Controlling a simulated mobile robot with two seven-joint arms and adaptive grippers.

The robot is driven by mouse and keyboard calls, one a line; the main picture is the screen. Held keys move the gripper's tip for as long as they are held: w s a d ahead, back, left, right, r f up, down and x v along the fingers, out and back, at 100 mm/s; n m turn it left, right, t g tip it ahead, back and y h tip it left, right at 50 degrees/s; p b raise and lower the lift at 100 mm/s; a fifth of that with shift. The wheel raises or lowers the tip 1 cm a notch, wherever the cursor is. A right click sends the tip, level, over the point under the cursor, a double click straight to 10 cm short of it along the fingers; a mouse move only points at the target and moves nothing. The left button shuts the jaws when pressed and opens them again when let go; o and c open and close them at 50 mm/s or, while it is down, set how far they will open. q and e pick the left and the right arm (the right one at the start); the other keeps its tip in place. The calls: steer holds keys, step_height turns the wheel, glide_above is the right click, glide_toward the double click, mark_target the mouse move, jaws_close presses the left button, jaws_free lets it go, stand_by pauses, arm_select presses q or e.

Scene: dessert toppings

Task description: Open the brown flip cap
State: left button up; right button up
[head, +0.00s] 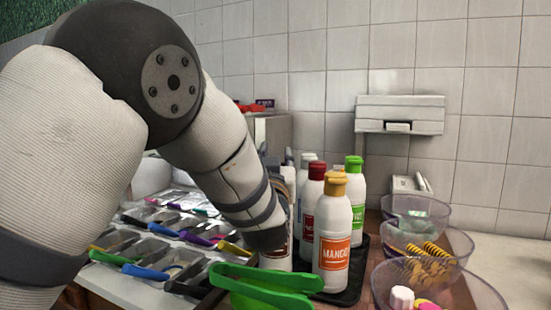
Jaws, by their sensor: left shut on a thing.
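No brown flip cap shows; my left arm covers the area where it could be. A white bottle with a dark brown label (277,259) stands in the front left of the bottle group, mostly hidden behind my left wrist. My left gripper (281,161) shows only as small dark grey parts above that bottle, just past the forearm. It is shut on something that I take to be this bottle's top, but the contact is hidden. My right gripper is not in view.
A mango bottle with an orange-yellow cap (333,240), a red-capped bottle (315,190) and a green-capped bottle (354,190) stand close by on a black tray (352,291). Green tongs (262,283) lie in front. Clear bowls (424,245) line the right. Topping bins (165,250) fill the left.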

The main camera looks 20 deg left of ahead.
arm_select(q)
steer(key=g, duration=0.1)
steer(key=w+g+h, duration=0.1)
steer(key=shift+a+r+g, duration=0.1)
steer(key=shift+r+g, duration=0.05)
steer(key=shift+g, duration=0.15)
steer(key=shift+w+a+g+h, duration=0.1)
steer(key=shift+w+g+h, duration=0.15)
steer(key=shift+g, duration=0.45)
steer(key=shift+w+a+g+h, duration=0.15)
steer(key=shift+w+g, duration=0.1)
steer(key=shift+g, duration=0.45)
steer(key=shift+d, duration=0.1)
steer(key=o, duration=1.2)
